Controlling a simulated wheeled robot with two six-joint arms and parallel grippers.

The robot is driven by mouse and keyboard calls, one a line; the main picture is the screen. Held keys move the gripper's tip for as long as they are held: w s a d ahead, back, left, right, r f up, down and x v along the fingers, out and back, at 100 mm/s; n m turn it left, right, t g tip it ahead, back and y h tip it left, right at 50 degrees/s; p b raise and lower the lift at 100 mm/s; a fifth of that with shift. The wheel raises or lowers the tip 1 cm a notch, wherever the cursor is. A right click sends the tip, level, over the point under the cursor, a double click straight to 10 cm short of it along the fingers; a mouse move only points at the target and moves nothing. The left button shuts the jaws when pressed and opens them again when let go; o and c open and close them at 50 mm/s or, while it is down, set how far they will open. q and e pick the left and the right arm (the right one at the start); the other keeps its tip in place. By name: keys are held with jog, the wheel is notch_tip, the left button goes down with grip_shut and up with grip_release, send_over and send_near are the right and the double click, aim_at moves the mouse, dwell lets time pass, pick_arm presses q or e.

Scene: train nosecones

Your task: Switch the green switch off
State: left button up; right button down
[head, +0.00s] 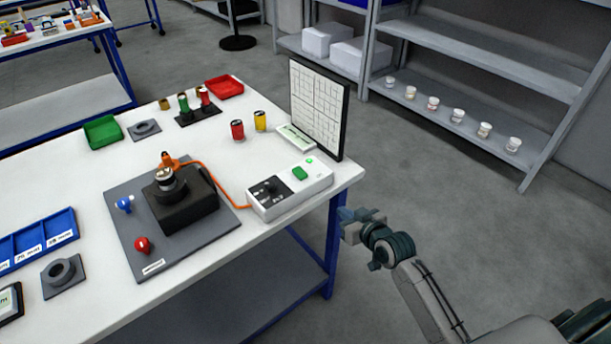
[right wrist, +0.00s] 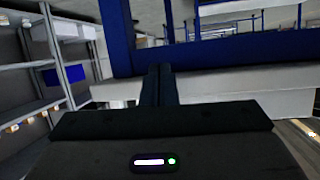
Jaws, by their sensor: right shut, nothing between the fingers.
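The green switch (head: 300,173) sits on top of a white control box (head: 290,191) near the right end of the white table. A smaller lit green spot (head: 309,160) shows on the same box beyond the switch. An orange cable runs from the box to a black block. My right gripper (head: 345,222) is off the table's right edge, to the right of and in front of the box, and touches nothing that I can see. Its fingers are shut and empty in the right wrist view (right wrist: 160,70). My left gripper is not in view.
The black block (head: 185,208) stands on a grey plate (head: 128,235) with blue and red knobs. An upright panel (head: 318,105) stands behind the box. The table (head: 345,172) edge lies between my right gripper and the box. Shelves (head: 480,70) stand at the back right; the floor between is clear.

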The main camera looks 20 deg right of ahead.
jog(key=s+a+r+n+t+y, duration=0.1)
jog(key=a+r, duration=0.1)
jog(key=r, duration=0.6)
jog(key=s+a+r+n+t+y+b, duration=0.1)
jog(key=a+r+y, duration=0.1)
jog(key=r, duration=0.6)
jog(key=shift+s+a+r+n, duration=0.3)
jog(key=shift+a+r, duration=0.1)
jog(key=shift+a, duration=0.25)
jog(key=p, duration=0.2)
send_over(305, 177)
jog(key=s, duration=0.1)
jog(key=shift+d+f, duration=0.15)
jog(key=shift+f, duration=0.15)
jog(key=f, duration=0.2)
jog(key=shift+w+f, duration=0.35)
jog(key=shift+w, duration=0.05)
jog(key=shift+w+f, duration=0.1)
jog(key=shift+f, duration=0.75)
